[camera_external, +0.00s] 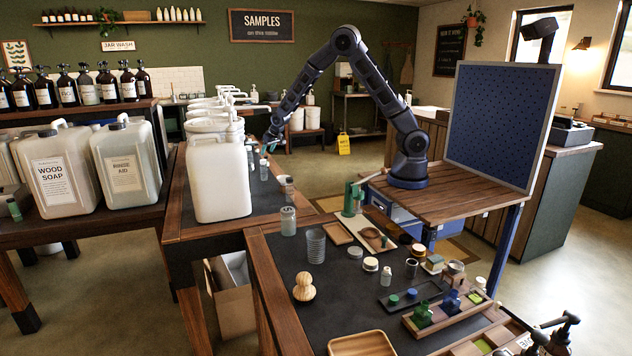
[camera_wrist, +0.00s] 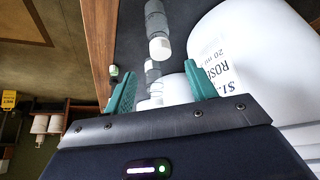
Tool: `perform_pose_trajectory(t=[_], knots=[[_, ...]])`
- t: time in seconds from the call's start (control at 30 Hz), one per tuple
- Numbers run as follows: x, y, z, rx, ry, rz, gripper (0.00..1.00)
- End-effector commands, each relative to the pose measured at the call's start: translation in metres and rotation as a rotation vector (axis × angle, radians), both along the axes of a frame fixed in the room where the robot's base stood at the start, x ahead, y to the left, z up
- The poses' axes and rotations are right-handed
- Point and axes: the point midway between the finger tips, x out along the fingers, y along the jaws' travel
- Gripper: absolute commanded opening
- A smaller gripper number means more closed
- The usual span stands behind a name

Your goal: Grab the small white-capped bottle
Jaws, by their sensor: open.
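Several small bottles stand in a row on the dark-topped table beside the white containers. In the wrist view, a clear bottle with a white cap (camera_wrist: 159,47) lies ahead of my gripper (camera_wrist: 157,88), and another pale-capped bottle (camera_wrist: 152,70) shows between the teal fingers. A small dark bottle (camera_wrist: 114,73) is by the table edge. In the external view, my gripper (camera_external: 268,146) hangs low over the row, close to a small bottle (camera_external: 264,170). Another small bottle (camera_external: 289,190) stands nearer the camera. The fingers are apart with nothing visibly held. I cannot tell which bottle is meant.
A large white jug (camera_external: 222,180) stands left of the row; a labelled white container (camera_wrist: 225,60) is close to the right finger. A larger clear jar (camera_external: 288,221) is at the near end. A small white-capped bottle (camera_external: 386,277) stands on the front table (camera_external: 330,325).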

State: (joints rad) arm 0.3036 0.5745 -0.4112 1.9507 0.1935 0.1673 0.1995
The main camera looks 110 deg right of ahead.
Motion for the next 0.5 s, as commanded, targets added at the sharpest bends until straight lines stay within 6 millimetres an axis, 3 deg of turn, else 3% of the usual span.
perform_pose_trajectory(t=[0.5], knots=[[0.015,-0.022,-0.047,0.0,0.0,0.0,0.56]])
